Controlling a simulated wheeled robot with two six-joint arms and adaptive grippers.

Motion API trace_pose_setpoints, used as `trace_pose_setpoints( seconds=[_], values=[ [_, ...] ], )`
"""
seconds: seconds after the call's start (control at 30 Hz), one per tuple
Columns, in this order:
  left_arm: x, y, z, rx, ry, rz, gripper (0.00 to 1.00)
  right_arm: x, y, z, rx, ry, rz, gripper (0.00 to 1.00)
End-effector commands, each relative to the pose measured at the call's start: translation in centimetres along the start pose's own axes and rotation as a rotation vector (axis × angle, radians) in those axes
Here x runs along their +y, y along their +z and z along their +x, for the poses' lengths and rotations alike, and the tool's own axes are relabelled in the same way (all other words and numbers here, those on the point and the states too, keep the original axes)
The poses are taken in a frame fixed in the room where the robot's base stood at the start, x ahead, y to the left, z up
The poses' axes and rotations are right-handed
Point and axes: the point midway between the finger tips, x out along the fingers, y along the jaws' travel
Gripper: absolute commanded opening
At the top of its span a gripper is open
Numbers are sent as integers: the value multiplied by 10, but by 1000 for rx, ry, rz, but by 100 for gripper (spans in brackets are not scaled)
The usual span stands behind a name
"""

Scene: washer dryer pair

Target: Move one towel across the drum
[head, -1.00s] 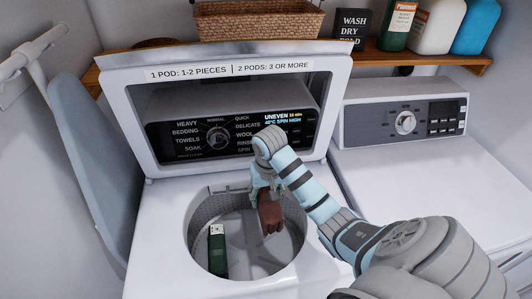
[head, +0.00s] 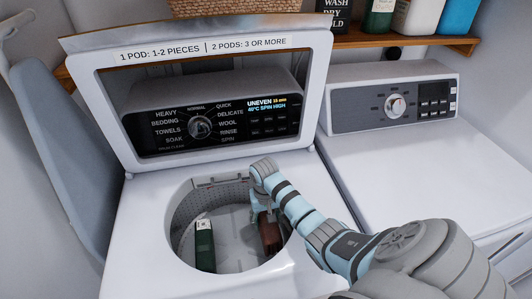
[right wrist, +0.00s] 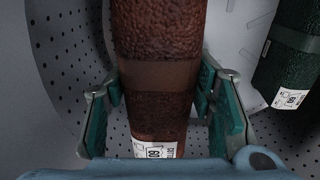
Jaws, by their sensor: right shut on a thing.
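The brown rolled towel (head: 270,238) is inside the washer drum, near its right wall. My right gripper (head: 263,212) reaches into the drum from above and is shut on it. In the right wrist view the gripper (right wrist: 160,80) has a finger on each side of the brown towel (right wrist: 157,45), which has a white label at its near end. A dark green rolled towel (head: 205,250) with a white label is at the drum's left side; it also shows in the right wrist view (right wrist: 293,55). The drum (head: 188,218) has a perforated wall. My left gripper is not in view.
The washer lid (head: 110,110) stands open behind the drum opening. The panel (head: 200,125) shows "UNEVEN". A closed dryer (head: 400,165) stands to the right, its top clear. An ironing board (head: 65,150) is at the left. A shelf (head: 430,42) holds bottles.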

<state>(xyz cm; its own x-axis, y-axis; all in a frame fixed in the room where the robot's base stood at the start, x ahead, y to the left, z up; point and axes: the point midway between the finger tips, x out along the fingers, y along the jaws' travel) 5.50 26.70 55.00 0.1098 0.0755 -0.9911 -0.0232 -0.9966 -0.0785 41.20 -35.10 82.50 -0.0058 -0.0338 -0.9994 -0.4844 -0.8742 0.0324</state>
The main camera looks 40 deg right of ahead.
Motion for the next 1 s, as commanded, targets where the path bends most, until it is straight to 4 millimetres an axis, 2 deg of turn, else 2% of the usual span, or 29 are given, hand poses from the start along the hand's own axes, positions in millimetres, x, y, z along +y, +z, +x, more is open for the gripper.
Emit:
trace_pose_setpoints(
  seconds=[0.03, 0.1, 0.17, 0.4, 0.87, 0.9, 1.0],
  values=[
    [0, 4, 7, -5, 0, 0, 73, -1, 1, 14, -4, 0, 1, 0],
    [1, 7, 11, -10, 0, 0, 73, -1, 1, 27, -2, 1, 1, 0],
    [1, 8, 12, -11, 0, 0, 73, -1, 1, 32, -2, 1, 1, 0],
    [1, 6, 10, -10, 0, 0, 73, -1, 0, 30, 0, 1, 0, 0],
    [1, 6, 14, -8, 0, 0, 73, -2, 0, 42, 1, 0, 0, 0],
    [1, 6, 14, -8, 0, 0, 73, -2, 1, 42, 0, 0, 0, 53],
    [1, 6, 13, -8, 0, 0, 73, -2, 1, 42, 0, 0, 0, 69]
  ],
)
